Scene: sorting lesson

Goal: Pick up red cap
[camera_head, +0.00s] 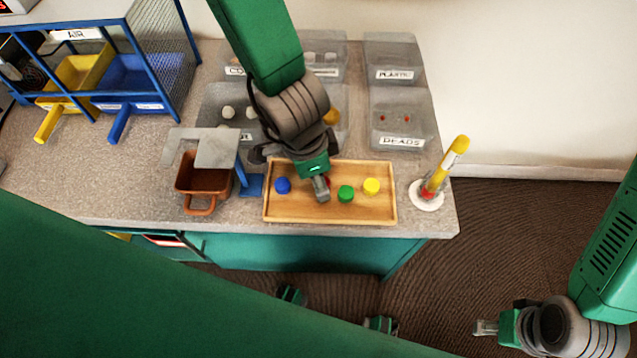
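The red cap (327,181) is on the wooden tray (300,212), mostly hidden behind my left gripper (321,190). Only a sliver of red shows beside the finger. The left gripper points down at the cap from above. It is seen nearly end-on, so whether its fingers are open or hold the cap cannot be told. A blue cap (283,185) lies to its left on the tray, and a green cap (346,194) and a yellow cap (371,186) to its right. My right gripper (485,327) is at the lower right, away from the table; its finger gap does not show.
A brown container (192,184) stands left of the tray. Labelled grey bins (402,140) stand behind. A blue rack with yellow and blue bins (130,85) is at upper left.

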